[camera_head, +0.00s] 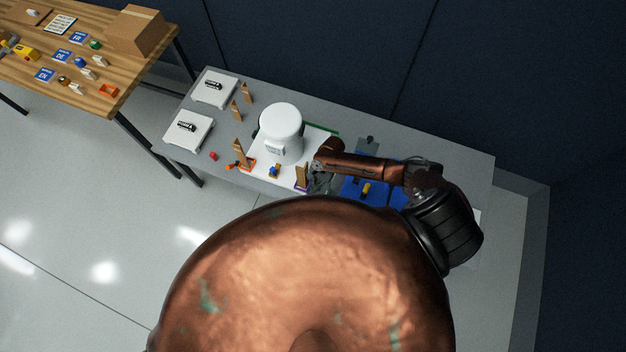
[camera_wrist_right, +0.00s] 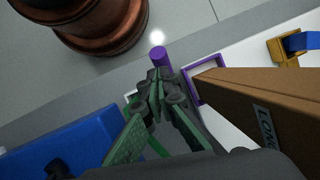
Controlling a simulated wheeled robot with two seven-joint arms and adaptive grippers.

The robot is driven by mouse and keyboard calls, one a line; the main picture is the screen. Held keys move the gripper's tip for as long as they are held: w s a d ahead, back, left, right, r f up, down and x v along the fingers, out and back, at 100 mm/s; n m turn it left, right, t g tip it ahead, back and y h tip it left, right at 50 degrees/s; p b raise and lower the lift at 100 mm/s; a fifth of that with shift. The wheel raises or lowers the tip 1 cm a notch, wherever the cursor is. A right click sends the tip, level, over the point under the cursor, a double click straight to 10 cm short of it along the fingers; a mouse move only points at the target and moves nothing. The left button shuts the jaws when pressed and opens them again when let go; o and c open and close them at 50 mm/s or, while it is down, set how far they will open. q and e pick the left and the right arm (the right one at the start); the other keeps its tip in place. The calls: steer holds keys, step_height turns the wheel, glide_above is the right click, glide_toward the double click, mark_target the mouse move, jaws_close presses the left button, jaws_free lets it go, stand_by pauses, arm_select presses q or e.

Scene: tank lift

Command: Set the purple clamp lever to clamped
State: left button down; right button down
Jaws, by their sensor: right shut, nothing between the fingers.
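The purple clamp lever shows in the right wrist view as a short purple cylinder (camera_wrist_right: 158,57) just past my right fingertips. I cannot tell whether the fingers touch it. A purple square frame (camera_wrist_right: 191,92) surrounds the foot of a tall brown block (camera_wrist_right: 270,100) beside it; this frame is also a small purple patch in the head view (camera_head: 302,188). My right gripper (camera_wrist_right: 154,84) is shut and empty, left of the block. In the head view it is dark and small (camera_head: 319,184), at the right front corner of the white plate. My left gripper is out of view.
A white tank (camera_head: 281,125) stands on the plate among several brown blocks, one in an orange frame (camera_head: 247,164). Blue trays (camera_head: 353,190) lie right of the gripper. Two white boxes (camera_head: 188,130) sit at the table's left end. My arm hides part of the table.

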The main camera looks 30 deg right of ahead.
steer(key=p+v, duration=0.1)
steer(key=v, duration=1.1)
steer(key=shift+r, duration=0.3)
steer(key=shift+d, duration=0.1)
